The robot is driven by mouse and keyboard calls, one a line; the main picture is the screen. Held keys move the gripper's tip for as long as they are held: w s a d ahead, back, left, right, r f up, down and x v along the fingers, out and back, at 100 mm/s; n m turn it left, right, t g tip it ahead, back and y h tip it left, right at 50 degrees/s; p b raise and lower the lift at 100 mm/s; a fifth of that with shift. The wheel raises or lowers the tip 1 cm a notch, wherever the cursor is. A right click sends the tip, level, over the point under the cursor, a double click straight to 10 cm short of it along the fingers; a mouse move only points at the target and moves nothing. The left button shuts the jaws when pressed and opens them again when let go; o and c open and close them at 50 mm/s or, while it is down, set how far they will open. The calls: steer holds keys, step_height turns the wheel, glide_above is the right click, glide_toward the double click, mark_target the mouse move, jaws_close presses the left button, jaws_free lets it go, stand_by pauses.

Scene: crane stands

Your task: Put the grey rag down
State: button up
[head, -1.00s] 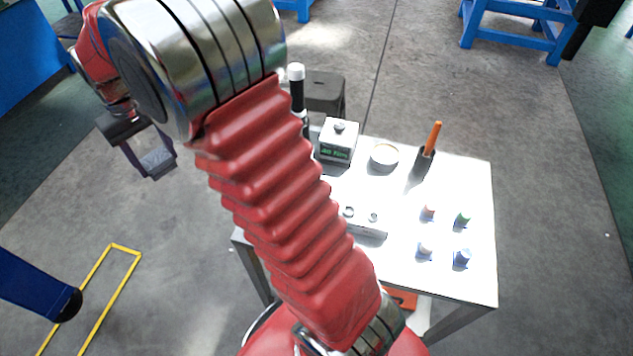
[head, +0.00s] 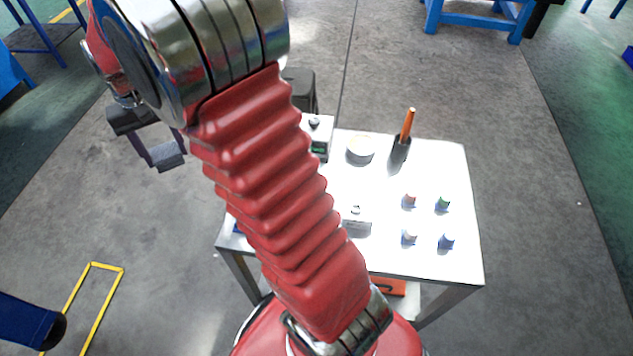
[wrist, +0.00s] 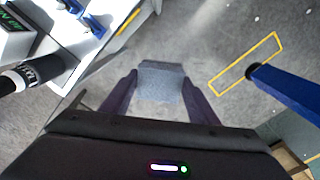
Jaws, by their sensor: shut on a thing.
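The grey rag (wrist: 160,82) is a small pale grey piece between the two dark fingers of my gripper (wrist: 158,90) in the wrist view. My gripper is shut on it. In the head view the rag (head: 170,157) hangs at the end of my gripper (head: 165,152), left of the red arm. It is held in the air over bare concrete floor, apart from the white table (head: 420,272).
The table holds a white box (head: 318,135), a round dish (head: 360,149), an orange-handled tool (head: 407,125) and several small coloured pieces. A yellow floor outline (head: 107,267) and a blue post (head: 28,322) are at lower left. The floor between is clear.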

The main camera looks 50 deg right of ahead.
steer(key=s+d+f+m, duration=0.1)
steer(key=s+d+m, duration=1.35)
steer(key=d, duration=0.35)
steer(key=s+d+f+m, duration=0.1)
steer(key=s+d+m, duration=0.2)
steer(key=s+m, duration=0.2)
steer(key=s+d+f+m, duration=0.1)
steer(key=s+d+m, duration=0.3)
steer(key=s, duration=0.7)
steer(key=shift+d+m, duration=0.15)
steer(key=shift+m, duration=0.9)
steer(key=shift+f, duration=0.1)
glide_above(332, 185)
steer(key=shift+f, duration=3.05)
steer(key=shift+f, duration=1.9)
